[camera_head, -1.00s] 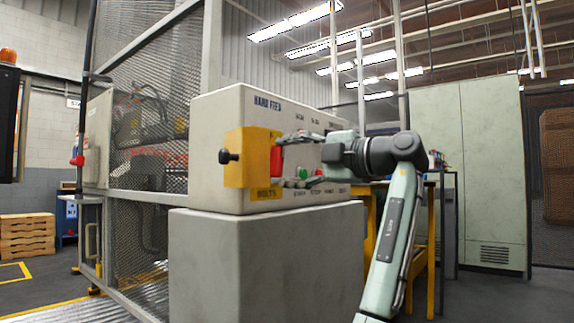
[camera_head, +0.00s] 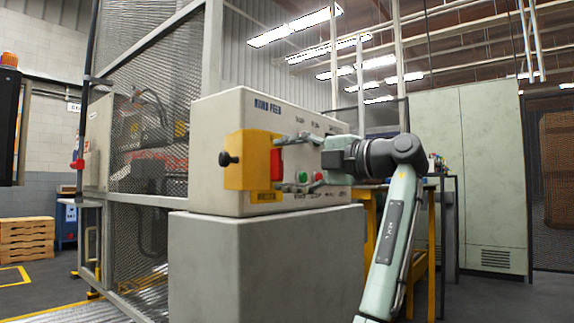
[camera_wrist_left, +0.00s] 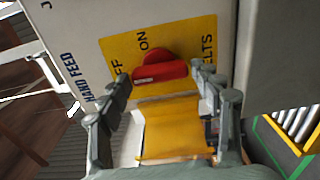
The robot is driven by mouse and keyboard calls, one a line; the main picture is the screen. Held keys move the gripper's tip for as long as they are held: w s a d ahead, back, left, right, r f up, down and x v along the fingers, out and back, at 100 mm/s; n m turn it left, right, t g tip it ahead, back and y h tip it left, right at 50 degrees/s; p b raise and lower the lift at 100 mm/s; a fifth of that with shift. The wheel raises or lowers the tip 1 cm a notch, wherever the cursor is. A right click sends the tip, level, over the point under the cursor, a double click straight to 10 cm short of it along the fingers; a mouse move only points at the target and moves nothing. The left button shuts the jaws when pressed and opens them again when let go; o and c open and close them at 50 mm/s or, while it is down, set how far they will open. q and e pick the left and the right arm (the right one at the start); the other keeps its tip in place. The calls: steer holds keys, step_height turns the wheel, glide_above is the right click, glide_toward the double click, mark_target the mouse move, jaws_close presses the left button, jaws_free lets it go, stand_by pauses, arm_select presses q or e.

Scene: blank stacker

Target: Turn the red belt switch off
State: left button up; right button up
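The red belt switch (camera_head: 277,163) sits on the front of the grey HAND FEED box, beside a yellow part with a black knob. In the left wrist view the red switch (camera_wrist_left: 158,72) is on a yellow plate marked OFF and ON, its bar lying crosswise. I cannot tell which mark it points to. My left gripper (camera_head: 282,164) is open at the switch. In the left wrist view the left gripper (camera_wrist_left: 160,77) has one fingertip near each end of the bar; contact is unclear. My right gripper is not in view.
The yellow part (camera_head: 248,160) stands out from the box (camera_head: 215,120) left of the switch. Green (camera_head: 302,176) and red (camera_head: 319,176) buttons are close by on the right. A mesh fence (camera_head: 150,60) stands at left, a tall cabinet (camera_head: 490,170) at right.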

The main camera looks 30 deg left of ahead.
arm_select(q)
steer(key=shift+o, duration=1)
steer(key=shift+d, duration=0.1)
steer(key=s+d, duration=0.1)
steer(key=d, duration=1.1)
steer(key=shift+a, duration=0.1)
